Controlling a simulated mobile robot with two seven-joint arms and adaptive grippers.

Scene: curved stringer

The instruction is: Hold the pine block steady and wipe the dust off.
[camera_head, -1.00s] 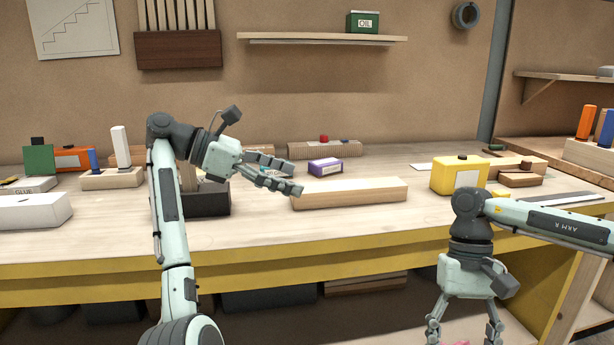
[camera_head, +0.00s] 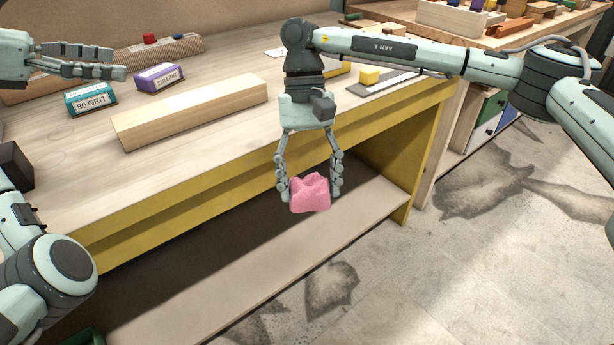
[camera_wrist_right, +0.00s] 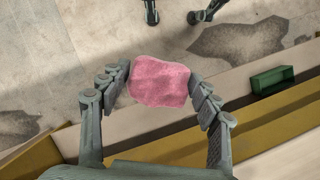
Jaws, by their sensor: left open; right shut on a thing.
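The pine block (camera_head: 190,112), a long pale wooden bar, lies on the bench in the head view. I cannot make out dust on it. My left gripper (camera_head: 118,64) is open and empty at the left, behind and left of the block, not touching it. My right gripper (camera_head: 311,188) points down in front of the bench's yellow edge, shut on a crumpled pink cloth (camera_head: 310,200). The cloth hangs in the air, apart from the block. It also shows between the fingers in the right wrist view (camera_wrist_right: 160,82).
Boxes marked 80 grit (camera_head: 91,99) and 120 grit (camera_head: 160,78) stand behind the block. The yellow bench edge (camera_head: 385,112) and a lower shelf (camera_head: 345,210) are near the cloth. A green bin (camera_wrist_right: 272,81) is low down.

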